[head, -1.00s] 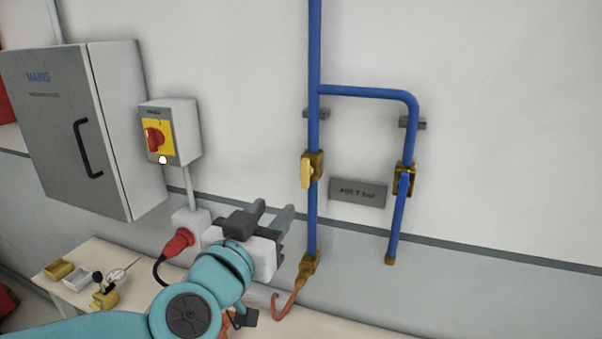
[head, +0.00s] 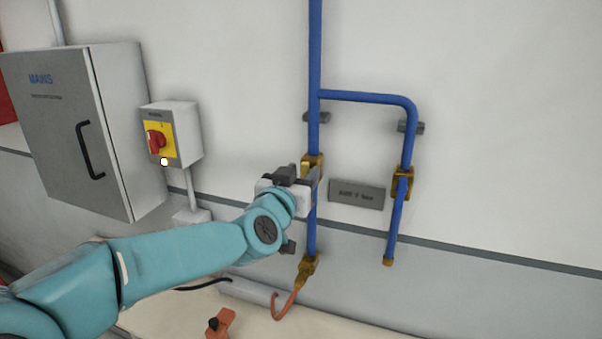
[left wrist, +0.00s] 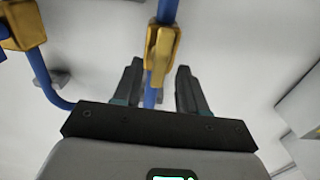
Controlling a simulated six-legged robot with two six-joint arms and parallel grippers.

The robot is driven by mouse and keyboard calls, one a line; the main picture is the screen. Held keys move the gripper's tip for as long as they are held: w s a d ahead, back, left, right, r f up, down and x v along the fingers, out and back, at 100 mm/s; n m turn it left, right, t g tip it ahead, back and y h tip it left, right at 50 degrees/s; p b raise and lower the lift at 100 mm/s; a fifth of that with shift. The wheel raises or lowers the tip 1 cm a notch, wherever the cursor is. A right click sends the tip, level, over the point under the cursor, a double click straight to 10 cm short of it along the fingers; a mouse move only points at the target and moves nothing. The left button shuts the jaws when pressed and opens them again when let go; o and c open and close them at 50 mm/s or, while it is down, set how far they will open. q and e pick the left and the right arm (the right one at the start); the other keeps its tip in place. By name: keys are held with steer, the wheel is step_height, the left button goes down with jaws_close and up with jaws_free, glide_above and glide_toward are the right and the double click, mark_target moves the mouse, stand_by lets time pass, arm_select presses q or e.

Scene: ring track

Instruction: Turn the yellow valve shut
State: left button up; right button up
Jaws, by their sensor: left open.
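The yellow valve (head: 313,161) sits on the left vertical blue pipe, its brass body showing just above my gripper. Its yellow lever is mostly hidden behind my gripper in the head view. In the left wrist view the yellow lever (left wrist: 160,52) lies along the blue pipe, between and slightly beyond my fingertips. My left gripper (head: 300,176) is open, with one finger on each side of the pipe line (left wrist: 157,82). I see no contact between fingers and lever. My right gripper is not in view.
A second valve (head: 402,183) with a blue lever is on the right pipe branch, with a grey label plate (head: 357,191) between. A mains cabinet (head: 75,130) and a red-yellow switch box (head: 172,135) are at left. An orange hose (head: 283,306) hangs below.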

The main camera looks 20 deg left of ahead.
arm_select(q)
steer(key=shift+s+d+r, duration=0.1)
steer(key=shift+s+r, duration=0.1)
steer(key=shift+s, duration=0.2)
steer(key=shift+w+f, duration=0.15)
steer(key=shift+w, duration=0.15)
jaws_close()
steer(key=n+b, duration=0.3)
steer(key=n, duration=0.3)
steer(key=a+f+n+b, duration=0.1)
steer(key=n+b, duration=0.2)
steer(key=n, duration=0.2)
steer(key=f+n+b, duration=0.1)
steer(key=n+b, duration=0.2)
steer(key=n, duration=0.3)
steer(key=shift+a+n, duration=0.2)
steer(key=shift+n, duration=0.4)
